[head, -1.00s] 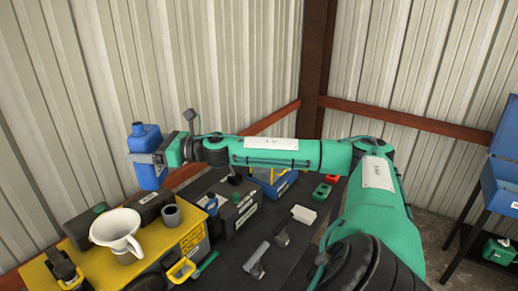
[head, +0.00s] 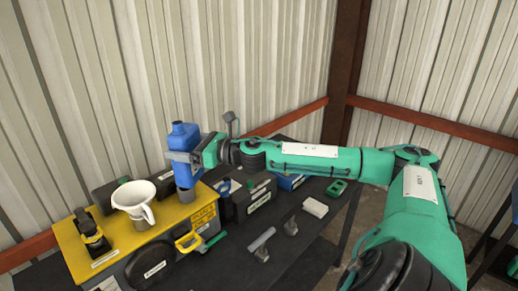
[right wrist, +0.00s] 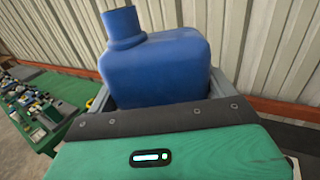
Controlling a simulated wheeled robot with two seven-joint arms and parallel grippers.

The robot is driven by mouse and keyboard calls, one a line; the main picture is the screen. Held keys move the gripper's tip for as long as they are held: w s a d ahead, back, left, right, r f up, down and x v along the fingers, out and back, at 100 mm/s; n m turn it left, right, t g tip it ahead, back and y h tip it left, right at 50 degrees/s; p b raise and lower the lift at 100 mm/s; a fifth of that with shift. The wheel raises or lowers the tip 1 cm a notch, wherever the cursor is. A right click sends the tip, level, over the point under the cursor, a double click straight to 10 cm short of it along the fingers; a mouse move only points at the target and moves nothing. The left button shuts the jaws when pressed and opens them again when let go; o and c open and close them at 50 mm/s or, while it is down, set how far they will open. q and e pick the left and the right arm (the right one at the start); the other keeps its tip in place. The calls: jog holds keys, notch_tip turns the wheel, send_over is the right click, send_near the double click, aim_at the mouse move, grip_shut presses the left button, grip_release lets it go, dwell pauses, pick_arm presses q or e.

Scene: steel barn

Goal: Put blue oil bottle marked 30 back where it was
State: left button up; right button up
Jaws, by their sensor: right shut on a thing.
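The blue oil bottle (head: 184,137) is upright in my right gripper (head: 178,157), whose jaws are shut around its body. In the head view it appears over the back right corner of a yellow-topped box (head: 105,246); I cannot tell whether its base touches anything. The right wrist view shows the bottle's shoulder and open neck (right wrist: 155,66) between the jaws, its lower part hidden. The mark 30 is not visible in either view. My left gripper is not in view.
A dark case (head: 250,197) is close right of the bottle. The dark table (head: 235,262) also holds a white block (head: 315,207) and a green item (head: 337,187). The corrugated wall is behind.

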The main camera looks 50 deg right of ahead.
aim_at(187, 169)
jog(key=shift+s+a+f, duration=0.15)
jog(key=shift+a+f, duration=0.1)
jog(key=shift+f, duration=0.05)
jog(key=shift+m+h, duration=0.4)
jog(key=shift+h, duration=0.2)
jog(key=s+a+f, duration=0.1)
jog(key=s, duration=0.1)
jog(key=s+a+f, duration=0.2)
jog(key=shift+s+f, duration=0.1)
jog(key=s+a+f+m+h, duration=0.2)
jog(key=s+a+f+h, duration=0.1)
jog(key=s+a+f, duration=0.3)
jog(key=s+a+f+m+t+h, duration=0.1)
jog(key=s+a+f+m+h, duration=0.1)
jog(key=s+a+f, duration=0.5)
notch_tip(187, 169, down, 5)
jog(key=a+h, duration=0.1)
jog(key=a, duration=0.1)
jog(key=shift+s+a+t, duration=0.3)
jog(key=shift+a, duration=0.05)
